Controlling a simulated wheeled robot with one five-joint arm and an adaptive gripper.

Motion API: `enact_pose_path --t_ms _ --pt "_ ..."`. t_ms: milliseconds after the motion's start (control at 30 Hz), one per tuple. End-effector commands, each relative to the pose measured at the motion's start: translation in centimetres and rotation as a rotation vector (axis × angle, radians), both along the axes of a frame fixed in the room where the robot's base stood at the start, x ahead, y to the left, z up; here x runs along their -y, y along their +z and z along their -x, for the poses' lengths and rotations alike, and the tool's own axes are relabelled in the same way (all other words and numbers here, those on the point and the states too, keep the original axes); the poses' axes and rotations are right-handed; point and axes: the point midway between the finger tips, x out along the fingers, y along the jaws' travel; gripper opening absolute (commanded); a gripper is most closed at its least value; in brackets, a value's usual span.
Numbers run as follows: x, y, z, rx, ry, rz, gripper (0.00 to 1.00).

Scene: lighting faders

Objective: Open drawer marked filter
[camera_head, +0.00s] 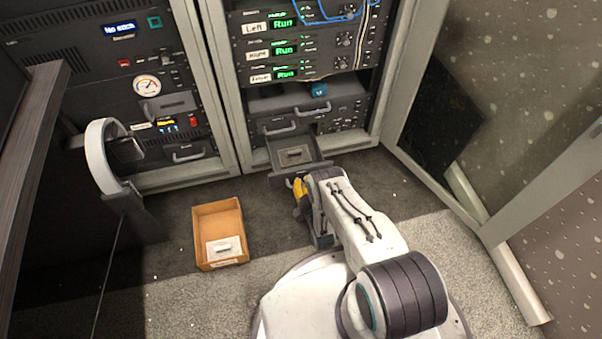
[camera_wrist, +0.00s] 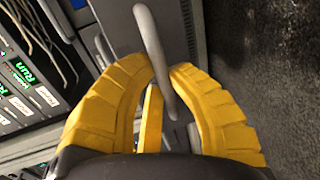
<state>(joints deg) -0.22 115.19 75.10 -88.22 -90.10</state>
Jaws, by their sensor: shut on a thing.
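A dark grey drawer (camera_head: 284,175) low in the right rack stands pulled out, with a small grey item (camera_head: 294,154) lying inside. My gripper (camera_head: 299,186), with yellow fingers, is at the drawer's front. In the wrist view its curved fingers (camera_wrist: 161,75) are shut on the grey bar handle (camera_wrist: 150,40) of the drawer. The drawer front (camera_wrist: 178,22) shows behind the handle. I cannot read any marking on this drawer, and my arm hides part of its front in the head view.
An open cardboard box (camera_head: 204,216) with a pale item (camera_head: 223,249) stands on the floor left of my base. A left rack (camera_head: 100,40) and an open rack door (camera_head: 490,130) flank the space.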

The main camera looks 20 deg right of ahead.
Motion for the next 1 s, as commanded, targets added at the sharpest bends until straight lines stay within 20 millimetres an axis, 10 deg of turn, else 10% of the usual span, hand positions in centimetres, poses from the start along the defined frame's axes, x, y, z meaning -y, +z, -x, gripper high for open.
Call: enact_pose_path --t_ms 267,300,600,1000 --pt "-0.01 0.01 0.03 0.003 0.0 0.0 0.0" --pt "-0.01 0.0 0.02 0.003 0.0 0.0 0.18" --pt "0.0 0.01 0.0 0.002 0.0 0.0 0.44" --pt "0.0 0.53 -0.08 0.003 0.0 0.0 0.45"
